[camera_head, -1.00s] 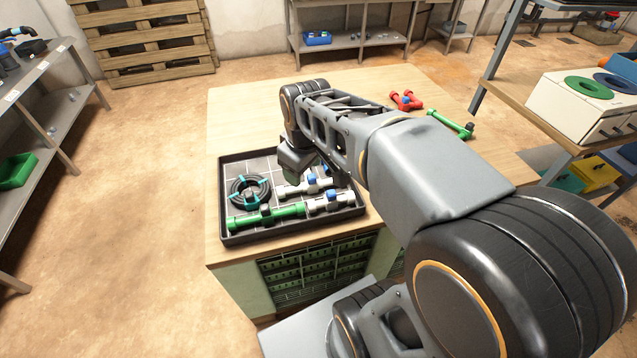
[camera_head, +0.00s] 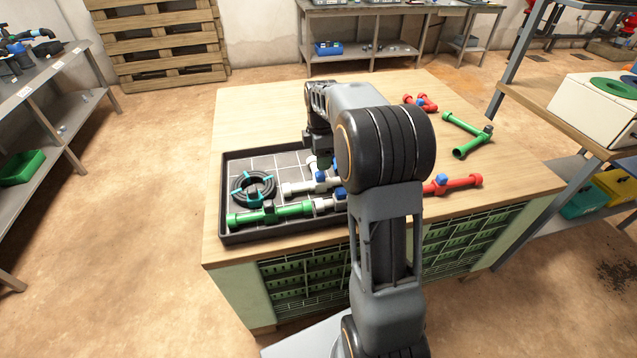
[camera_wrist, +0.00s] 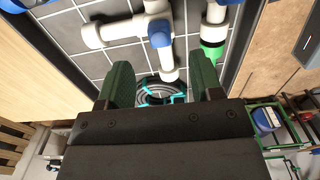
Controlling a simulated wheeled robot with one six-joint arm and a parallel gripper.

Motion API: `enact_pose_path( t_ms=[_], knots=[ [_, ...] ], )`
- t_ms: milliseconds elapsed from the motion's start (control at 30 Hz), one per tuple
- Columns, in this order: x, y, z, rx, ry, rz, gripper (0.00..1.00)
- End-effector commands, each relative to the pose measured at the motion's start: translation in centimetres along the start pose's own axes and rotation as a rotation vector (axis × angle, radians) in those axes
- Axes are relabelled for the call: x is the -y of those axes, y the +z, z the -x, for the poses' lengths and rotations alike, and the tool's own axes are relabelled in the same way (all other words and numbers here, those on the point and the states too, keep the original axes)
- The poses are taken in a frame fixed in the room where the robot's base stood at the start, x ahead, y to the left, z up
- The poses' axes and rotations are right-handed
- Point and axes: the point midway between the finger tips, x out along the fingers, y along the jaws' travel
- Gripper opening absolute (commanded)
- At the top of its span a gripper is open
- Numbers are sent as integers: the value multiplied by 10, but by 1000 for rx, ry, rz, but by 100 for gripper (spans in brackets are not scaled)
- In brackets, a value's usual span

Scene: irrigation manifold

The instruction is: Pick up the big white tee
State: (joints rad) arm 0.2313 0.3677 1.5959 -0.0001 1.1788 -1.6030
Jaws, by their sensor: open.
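The big white tee (camera_head: 297,187) lies in the dark tray (camera_head: 228,190) on the table, with a blue part on it. In the wrist view the tee (camera_wrist: 110,33) fills the upper middle, with one arm pointing left and one toward my fingers. Its top end is cut off by the frame. My gripper (camera_wrist: 162,82) is open with nothing between its green-padded fingers, and the tee's near end shows just beyond the gap. In the head view my gripper (camera_head: 318,148) is over the tray's back right part, and my arm hides part of the tray.
A green pipe with a white fitting (camera_head: 285,211) lies along the tray's front. A black coil with teal clips (camera_head: 253,188) is at its left. Red pipes (camera_head: 455,184) and another green pipe (camera_head: 465,133) lie on the table at right. The table's back left is clear.

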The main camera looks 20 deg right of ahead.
Motion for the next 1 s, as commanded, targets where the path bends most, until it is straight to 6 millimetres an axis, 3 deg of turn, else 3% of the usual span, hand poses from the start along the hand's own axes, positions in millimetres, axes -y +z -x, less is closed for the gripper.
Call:
enact_pose_path(
  t_ms=[267, 600, 1000],
  knots=[
    [0, -1, -18, 0, -1, 0, 60],
    [0, -2, -60, 0, -1, -1, 60],
    [-1, -2, -67, 0, 1, -1, 57]
  ],
)
